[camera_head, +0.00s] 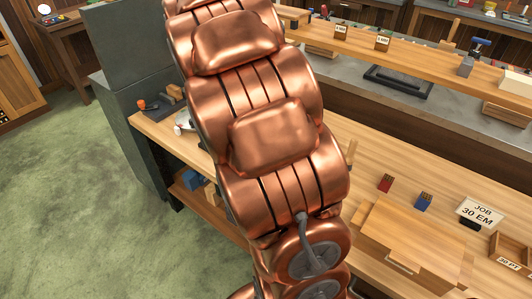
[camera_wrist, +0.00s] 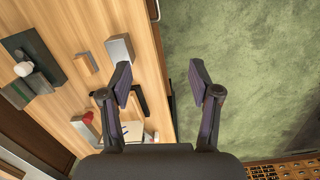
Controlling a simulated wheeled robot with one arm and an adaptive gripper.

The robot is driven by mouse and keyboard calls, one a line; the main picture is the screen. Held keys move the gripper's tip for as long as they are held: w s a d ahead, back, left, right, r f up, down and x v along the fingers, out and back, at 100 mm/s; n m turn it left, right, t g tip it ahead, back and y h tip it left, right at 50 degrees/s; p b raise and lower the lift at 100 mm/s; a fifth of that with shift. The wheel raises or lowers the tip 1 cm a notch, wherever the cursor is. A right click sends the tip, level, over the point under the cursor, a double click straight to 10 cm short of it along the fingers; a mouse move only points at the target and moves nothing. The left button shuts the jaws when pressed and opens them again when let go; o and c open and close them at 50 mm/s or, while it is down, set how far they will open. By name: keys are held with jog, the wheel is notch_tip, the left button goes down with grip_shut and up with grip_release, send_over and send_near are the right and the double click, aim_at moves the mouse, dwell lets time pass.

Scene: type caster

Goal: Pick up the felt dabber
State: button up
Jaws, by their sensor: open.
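My gripper (camera_wrist: 160,84) is open and empty in the wrist view, its two dark fingers spread over the bench's edge and the green floor. No thing can be told for certain as the felt dabber. A small white round-topped thing (camera_wrist: 22,69) sits at the left of the wrist view by dark flat pieces. A small red thing (camera_wrist: 88,118) lies on the bench left of the fingers. Both are apart from my gripper. In the head view my copper arm covers the middle, and my gripper does not show.
The wooden bench (camera_wrist: 62,20) also shows in the head view (camera_head: 378,158). A grey block (camera_wrist: 119,48) stands near the left fingertip. Green floor (camera_head: 75,180) is open at left.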

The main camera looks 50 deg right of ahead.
jog(key=shift+n+t, duration=0.5)
jog(key=shift+n, duration=0.4)
jog(key=w+d+f, duration=0.2)
jog(key=d+f, duration=0.2)
jog(key=d, duration=0.3)
jog(key=w+d+f, duration=0.3)
jog(key=d+f, duration=0.1)
jog(key=d, duration=0.4)
jog(key=w+d+f, duration=0.3)
jog(key=d+f, duration=0.2)
jog(key=d, duration=0.3)
jog(key=shift+d+f, duration=0.15)
jog(key=shift+f, duration=0.35)
jog(key=shift+s+a+f+p, duration=0.1)
jog(key=shift+f+p, duration=0.7)
jog(key=shift+f, duration=0.95)
jog(key=shift+a+f+p, duration=0.1)
jog(key=shift+f+p, duration=0.65)
jog(key=shift+f, duration=0.95)
grip_shut()
